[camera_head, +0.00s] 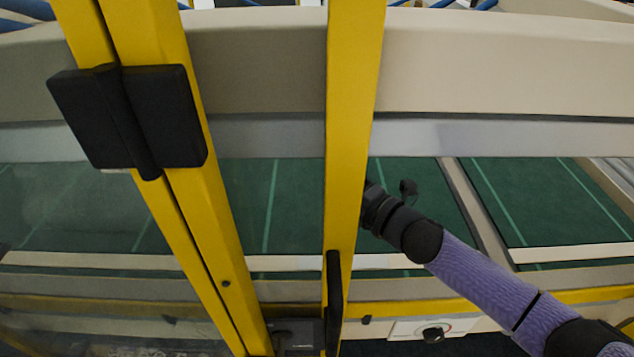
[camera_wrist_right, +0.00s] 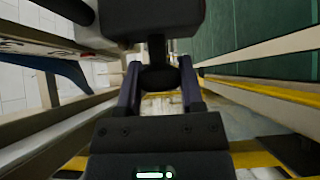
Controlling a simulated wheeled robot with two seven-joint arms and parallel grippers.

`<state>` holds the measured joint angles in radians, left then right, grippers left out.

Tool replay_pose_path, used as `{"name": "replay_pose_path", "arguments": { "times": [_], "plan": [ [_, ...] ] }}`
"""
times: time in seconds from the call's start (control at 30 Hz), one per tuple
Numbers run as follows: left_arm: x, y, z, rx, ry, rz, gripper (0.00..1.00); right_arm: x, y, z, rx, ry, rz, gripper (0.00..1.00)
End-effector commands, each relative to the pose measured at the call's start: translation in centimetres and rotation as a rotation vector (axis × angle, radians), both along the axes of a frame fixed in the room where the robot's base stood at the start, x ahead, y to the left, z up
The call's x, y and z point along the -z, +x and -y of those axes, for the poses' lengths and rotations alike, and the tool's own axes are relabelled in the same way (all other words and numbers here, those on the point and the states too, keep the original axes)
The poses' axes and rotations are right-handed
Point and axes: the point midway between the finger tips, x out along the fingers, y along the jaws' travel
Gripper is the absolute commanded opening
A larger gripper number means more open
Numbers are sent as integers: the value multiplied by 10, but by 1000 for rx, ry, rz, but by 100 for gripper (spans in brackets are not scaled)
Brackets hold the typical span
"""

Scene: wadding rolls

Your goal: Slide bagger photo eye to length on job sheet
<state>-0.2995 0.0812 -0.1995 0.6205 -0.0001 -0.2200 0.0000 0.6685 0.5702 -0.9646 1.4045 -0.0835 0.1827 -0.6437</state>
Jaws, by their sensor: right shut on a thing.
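In the right wrist view, a black block (camera_wrist_right: 150,18) sits at the top, with a dark rounded stem or knob (camera_wrist_right: 157,77) below it. It looks like the photo eye, but I cannot confirm this. My right gripper (camera_wrist_right: 159,68) has its two fingers closed on the sides of this knob. In the head view, my purple right arm comes in from the right, and its black wrist end reaches the yellow upright. The right fingers and the photo eye are hidden behind that upright there. No job sheet or readable length scale is visible. My left gripper is out of view.
A yellow upright (camera_head: 352,120) with a black handle (camera_head: 334,300) stands in front of my right wrist. Yellow door frames with a black hinge (camera_head: 128,115) are at left. Beyond lies a green striped belt (camera_head: 300,205) between pale rails. A dial (camera_head: 433,334) sits low.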

Motion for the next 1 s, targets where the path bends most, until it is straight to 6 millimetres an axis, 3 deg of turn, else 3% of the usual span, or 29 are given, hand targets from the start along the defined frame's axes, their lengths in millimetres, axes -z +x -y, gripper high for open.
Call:
{"name": "replay_pose_path", "arguments": {
  "times": [0.33,0.37,0.5,0.8,1.0],
  "plan": [
    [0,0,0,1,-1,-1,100,1,0,8,1,-1,-2,0],
    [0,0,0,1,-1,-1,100,1,0,8,1,-1,-2,51],
    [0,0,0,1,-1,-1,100,1,0,8,1,0,-1,81],
    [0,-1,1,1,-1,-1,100,1,-1,9,1,0,-1,82],
    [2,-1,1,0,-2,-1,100,3,-26,34,2,-2,-4,82]
  ]
}}
